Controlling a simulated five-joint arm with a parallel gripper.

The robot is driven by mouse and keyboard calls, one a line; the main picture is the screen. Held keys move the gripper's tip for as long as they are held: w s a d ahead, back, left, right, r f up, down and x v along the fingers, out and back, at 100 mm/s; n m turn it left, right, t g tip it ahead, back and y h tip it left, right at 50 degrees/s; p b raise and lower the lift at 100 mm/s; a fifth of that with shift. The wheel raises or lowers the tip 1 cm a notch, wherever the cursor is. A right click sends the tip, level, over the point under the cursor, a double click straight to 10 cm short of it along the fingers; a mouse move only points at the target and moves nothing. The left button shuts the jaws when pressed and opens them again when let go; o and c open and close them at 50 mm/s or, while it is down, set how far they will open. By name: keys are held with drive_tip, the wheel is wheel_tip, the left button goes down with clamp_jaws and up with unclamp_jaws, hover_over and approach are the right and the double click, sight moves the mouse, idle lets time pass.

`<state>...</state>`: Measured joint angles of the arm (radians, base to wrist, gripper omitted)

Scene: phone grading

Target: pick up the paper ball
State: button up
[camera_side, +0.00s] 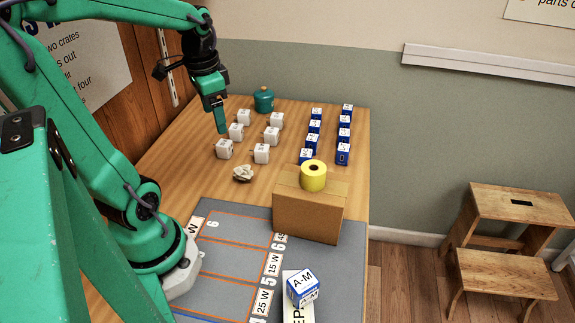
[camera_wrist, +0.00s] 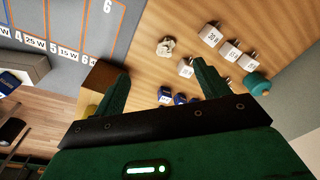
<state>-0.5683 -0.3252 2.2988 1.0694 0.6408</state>
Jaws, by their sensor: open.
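The paper ball (camera_side: 243,173) is a crumpled off-white wad lying on the wooden table, in front of the white cubes and left of the cardboard box. In the wrist view the paper ball (camera_wrist: 166,46) lies beyond my fingers, a little right of the middle between them. My gripper (camera_side: 219,128) is above the far left part of the table, up and left of the ball in the side view and apart from it. In the wrist view my gripper (camera_wrist: 166,84) has its two green fingers spread, with nothing held between them.
Several white cubes (camera_side: 236,131) stand behind the ball, with a teal pot (camera_side: 264,99) farther back. Several blue-and-white boxes (camera_side: 343,153) stand in rows at right. A cardboard box (camera_side: 308,212) carries a yellow roll (camera_side: 313,176). A grey marked mat (camera_side: 232,262) lies in front.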

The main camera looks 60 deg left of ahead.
drive_tip(key=a, duration=0.2)
drive_tip(key=g, duration=0.1)
hover_over(243, 166)
drive_tip(key=shift+n+h, duration=0.3)
drive_tip(key=shift+n, duration=0.1)
wheel_tip(243, 166, down, 12)
drive_tip(key=shift+d+f, duration=0.1)
drive_tip(key=shift+f, duration=3.8)
drive_tip(key=c, duration=1.1)
